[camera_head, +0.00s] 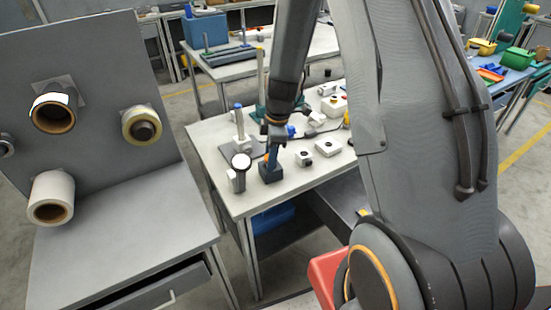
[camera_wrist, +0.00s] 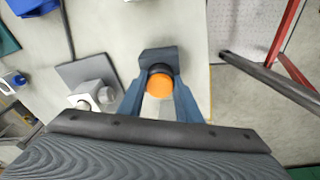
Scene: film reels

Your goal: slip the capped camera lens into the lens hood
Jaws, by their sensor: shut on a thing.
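The capped lens shows in the wrist view as an orange cap (camera_wrist: 160,84) with a dark ring at its far side. My gripper (camera_wrist: 160,76) is shut on it, one blue-grey finger on each side. A dark blue block, which seems to be the lens hood (camera_wrist: 158,57), lies right beyond the lens. In the head view the blue hood (camera_head: 271,173) stands near the table's front edge, under my gripper (camera_head: 272,155).
A grey stand (camera_head: 239,140) is behind. A grey panel with tape rolls (camera_head: 80,120) rises at the left.

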